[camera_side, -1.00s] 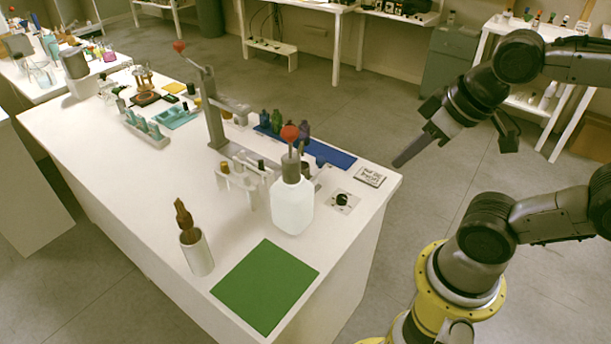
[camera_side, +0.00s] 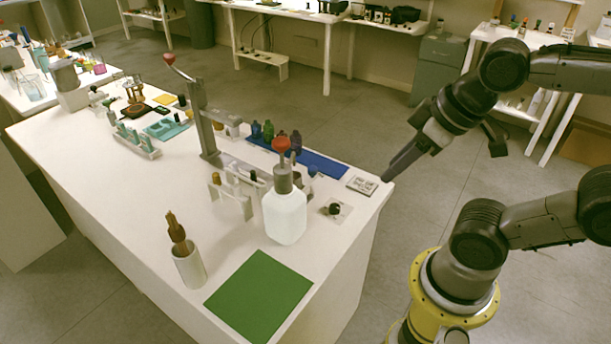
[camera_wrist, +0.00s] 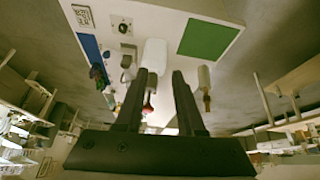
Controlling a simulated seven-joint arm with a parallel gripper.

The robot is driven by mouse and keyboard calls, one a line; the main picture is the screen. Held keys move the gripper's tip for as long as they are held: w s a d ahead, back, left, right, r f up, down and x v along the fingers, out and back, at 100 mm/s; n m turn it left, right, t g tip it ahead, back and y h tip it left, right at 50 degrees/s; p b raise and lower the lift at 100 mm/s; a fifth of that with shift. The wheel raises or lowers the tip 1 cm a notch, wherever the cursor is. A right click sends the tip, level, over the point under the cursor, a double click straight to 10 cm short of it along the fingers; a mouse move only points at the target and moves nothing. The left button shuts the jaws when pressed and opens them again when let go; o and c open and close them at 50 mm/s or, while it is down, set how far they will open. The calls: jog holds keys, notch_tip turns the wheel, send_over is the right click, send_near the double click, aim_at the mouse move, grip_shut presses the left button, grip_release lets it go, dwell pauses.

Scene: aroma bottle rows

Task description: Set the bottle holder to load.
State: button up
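I cannot tell for certain which part is the bottle holder. A grey metal stand (camera_side: 205,130) with a long lever and red ball end (camera_side: 169,59) rises at mid-table. In front of it is a low white rack (camera_side: 232,193) with small bottles. A black knob (camera_side: 334,209) on a white plate sits near the right edge; it also shows in the wrist view (camera_wrist: 122,27). A printed card (camera_side: 362,185) lies behind the knob, its text too small to read. My gripper (camera_side: 387,178) is by the table's right corner, beside the card. In the wrist view its fingers (camera_wrist: 158,85) are apart and empty.
A white bottle (camera_side: 285,215) with a red-topped cap stands left of the knob. A green mat (camera_side: 260,295) and a cup with a brown item (camera_side: 189,265) are at the front. A blue mat (camera_side: 320,163) with dark bottles lies behind.

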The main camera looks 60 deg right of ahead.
jog(key=o, duration=0.4)
jog(key=w+r+n, duration=0.1)
jog(key=r, duration=0.1)
jog(key=w+r+n, duration=0.2)
jog(key=shift+w+d+r, duration=0.1)
jog(key=shift+w+r, duration=0.1)
jog(key=shift+r, duration=0.05)
jog(key=w+d+r+n, duration=0.2)
jog(key=w+r+n, duration=0.1)
jog(key=w, duration=0.3)
jog(key=n+g, duration=0.2)
jog(key=g, duration=0.4)
send_over(313, 168)
notch_tip(313, 168, down, 22)
notch_tip(313, 168, down, 13)
jog(key=shift+f, duration=0.1)
grip_shut()
